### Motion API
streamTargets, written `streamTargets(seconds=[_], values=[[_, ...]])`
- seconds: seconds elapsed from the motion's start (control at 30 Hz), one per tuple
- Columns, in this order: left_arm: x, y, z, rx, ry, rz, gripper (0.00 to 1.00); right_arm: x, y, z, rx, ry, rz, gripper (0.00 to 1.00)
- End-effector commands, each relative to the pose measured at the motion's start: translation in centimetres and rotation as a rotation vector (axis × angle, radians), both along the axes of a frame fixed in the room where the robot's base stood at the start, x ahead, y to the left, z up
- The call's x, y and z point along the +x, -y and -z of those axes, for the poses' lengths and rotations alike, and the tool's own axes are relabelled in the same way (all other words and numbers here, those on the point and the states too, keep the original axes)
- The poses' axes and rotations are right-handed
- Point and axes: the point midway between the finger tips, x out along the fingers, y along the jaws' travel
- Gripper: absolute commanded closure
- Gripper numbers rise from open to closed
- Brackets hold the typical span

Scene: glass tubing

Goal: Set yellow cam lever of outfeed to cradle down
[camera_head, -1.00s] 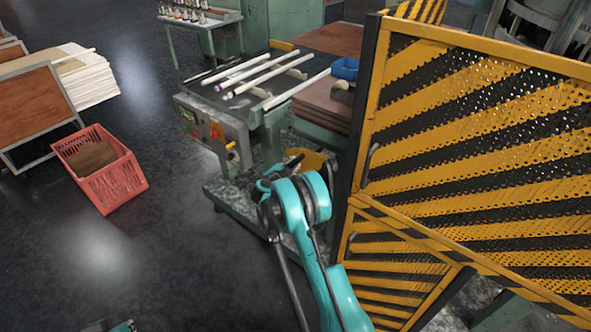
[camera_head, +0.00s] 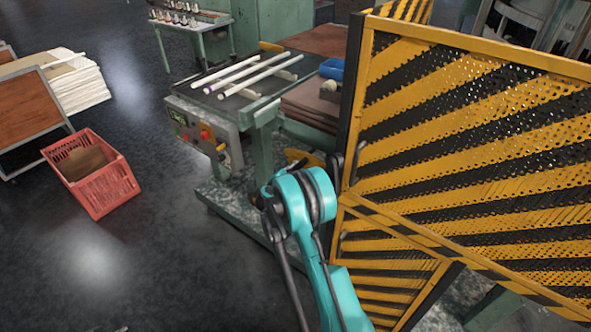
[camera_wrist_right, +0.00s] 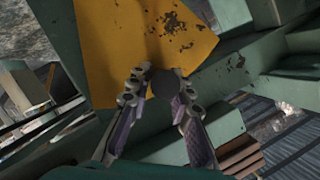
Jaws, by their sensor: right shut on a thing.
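A yellow plate (camera_wrist_right: 140,45) with chipped paint fills the upper middle of the right wrist view; only a bit of yellow (camera_head: 306,157) shows behind my right arm in the head view. A dark round knob (camera_wrist_right: 165,83) stands in front of the plate. My right gripper (camera_wrist_right: 157,89) is shut on the knob, one finger on each side. The rest of the lever is hidden, so its angle cannot be told. In the head view my teal right arm hides that gripper. My left gripper is not in view.
A green machine carries white tubes (camera_head: 240,76) on a rack and a control box (camera_head: 205,133) in front. A yellow-black mesh guard (camera_head: 470,150) stands close on the right of my arm.

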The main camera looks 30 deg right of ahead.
Motion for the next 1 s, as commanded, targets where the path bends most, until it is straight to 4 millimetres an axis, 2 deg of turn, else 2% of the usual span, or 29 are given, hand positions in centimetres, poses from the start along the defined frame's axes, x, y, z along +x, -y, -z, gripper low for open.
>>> streamTargets(seconds=[0.03, 0.07, 0.13, 0.43, 0.57, 1.0], values=[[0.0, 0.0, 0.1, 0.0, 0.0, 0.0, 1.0, -0.1, -0.2, 0.5, 0.011, -0.001, 0.002, 1.0], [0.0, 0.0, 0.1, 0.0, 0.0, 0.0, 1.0, -0.1, -0.2, 0.5, 0.01, 0.0, 0.001, 0.78], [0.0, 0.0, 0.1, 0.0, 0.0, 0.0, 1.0, 0.0, -0.2, 0.5, 0.011, 0.0, 0.001, 0.59], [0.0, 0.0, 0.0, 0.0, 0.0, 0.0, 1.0, 0.0, -0.2, 0.2, 0.007, 0.001, 0.0, 0.59], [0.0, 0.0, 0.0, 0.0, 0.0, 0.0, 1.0, -0.5, -0.9, -0.1, 0.006, 0.001, -0.001, 0.59], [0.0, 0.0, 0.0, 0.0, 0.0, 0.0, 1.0, -5.6, -7.7, -2.6, 0.006, 0.001, -0.004, 0.59]])
